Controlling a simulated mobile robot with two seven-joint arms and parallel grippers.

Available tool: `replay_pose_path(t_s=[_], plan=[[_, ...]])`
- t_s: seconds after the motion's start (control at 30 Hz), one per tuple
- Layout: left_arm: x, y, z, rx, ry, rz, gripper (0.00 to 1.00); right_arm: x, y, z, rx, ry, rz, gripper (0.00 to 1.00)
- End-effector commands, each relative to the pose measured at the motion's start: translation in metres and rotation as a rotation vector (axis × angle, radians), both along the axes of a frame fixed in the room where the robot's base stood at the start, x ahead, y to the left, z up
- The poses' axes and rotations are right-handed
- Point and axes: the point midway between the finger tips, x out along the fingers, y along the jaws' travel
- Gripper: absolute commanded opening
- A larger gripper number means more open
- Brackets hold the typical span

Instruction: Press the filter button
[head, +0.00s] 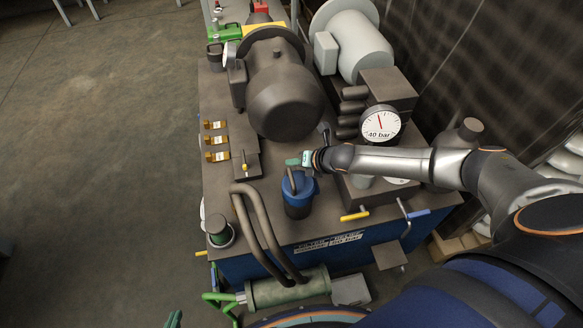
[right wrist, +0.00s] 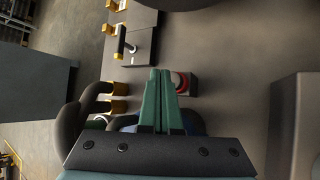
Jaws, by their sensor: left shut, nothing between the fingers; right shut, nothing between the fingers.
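My right gripper (head: 294,161) is shut and empty in the head view, above the block's top near a blue filter canister (head: 298,205) with a dark handle. I cannot make out the button in the head view. My left gripper (head: 173,320) is shut; only its green tip shows at the bottom edge.
A dark motor (head: 284,95) stands behind the right gripper, and a gauge (head: 380,125) marked 40 bar stands to its right. Bent dark pipes (head: 258,235) rise left of the canister. Open floor lies left.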

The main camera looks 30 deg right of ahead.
Motion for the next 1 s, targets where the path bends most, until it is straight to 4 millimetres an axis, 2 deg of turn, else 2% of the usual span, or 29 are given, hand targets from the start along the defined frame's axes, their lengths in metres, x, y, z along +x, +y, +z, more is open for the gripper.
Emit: replay_pose_path(t_s=[0.57, 1.0], plan=[[0.0041, 0.0, 0.0019, 0.0, -0.008, 0.0, 0.0, 0.0001, -0.0001, 0.0, 0.0, 0.0, 0.0, 0.0], [0.0058, -0.0002, -0.0028, 0.0, -0.012, 0.0, 0.0, 0.0001, -0.0002, -0.0088, -0.001, 0.0, 0.0, 0.0]])
